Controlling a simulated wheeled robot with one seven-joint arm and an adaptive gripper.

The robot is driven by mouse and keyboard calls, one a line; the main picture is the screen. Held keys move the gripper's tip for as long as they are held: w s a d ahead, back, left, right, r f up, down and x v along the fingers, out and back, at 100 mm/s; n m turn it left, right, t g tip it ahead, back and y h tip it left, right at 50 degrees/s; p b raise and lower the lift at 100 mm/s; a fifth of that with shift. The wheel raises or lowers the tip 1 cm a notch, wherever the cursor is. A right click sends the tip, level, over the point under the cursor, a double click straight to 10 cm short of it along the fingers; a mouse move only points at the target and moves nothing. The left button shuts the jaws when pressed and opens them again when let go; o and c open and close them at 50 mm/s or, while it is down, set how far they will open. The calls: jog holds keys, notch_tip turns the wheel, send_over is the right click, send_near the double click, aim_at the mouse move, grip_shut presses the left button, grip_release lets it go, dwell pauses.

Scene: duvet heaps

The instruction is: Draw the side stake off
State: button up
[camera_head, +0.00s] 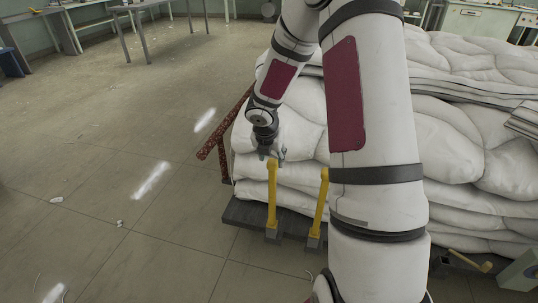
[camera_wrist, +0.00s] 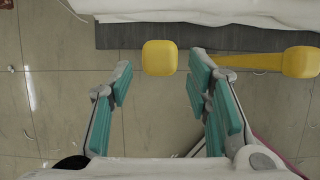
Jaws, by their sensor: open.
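Two yellow stakes stand upright in grey sockets at the front edge of a dark platform. The left stake (camera_head: 272,200) has its top just below my gripper (camera_head: 270,155). The right stake (camera_head: 320,205) is a short way to the right, partly behind my arm. In the wrist view, my gripper's teal-padded fingers are open and empty. A yellow stake top (camera_wrist: 159,57) shows near the fingertips, between their lines. Another yellow stake (camera_wrist: 300,62) lies outside the right finger. Whether the fingers touch the nearer stake cannot be told.
White duvets (camera_head: 470,140) are heaped on the dark platform (camera_head: 245,213), close behind the stakes. A speckled red-brown bar (camera_head: 225,125) leans out at the heap's left. A yellow handle-like piece (camera_head: 470,262) lies low at right. The tiled floor (camera_head: 110,200) at left is mostly clear.

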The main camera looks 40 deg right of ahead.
aim_at(274, 169)
jog(key=b+x, duration=0.3)
jog(key=x, duration=0.6)
jog(key=shift+d+b, duration=0.1)
jog(key=shift+b, duration=0.2)
grip_shut()
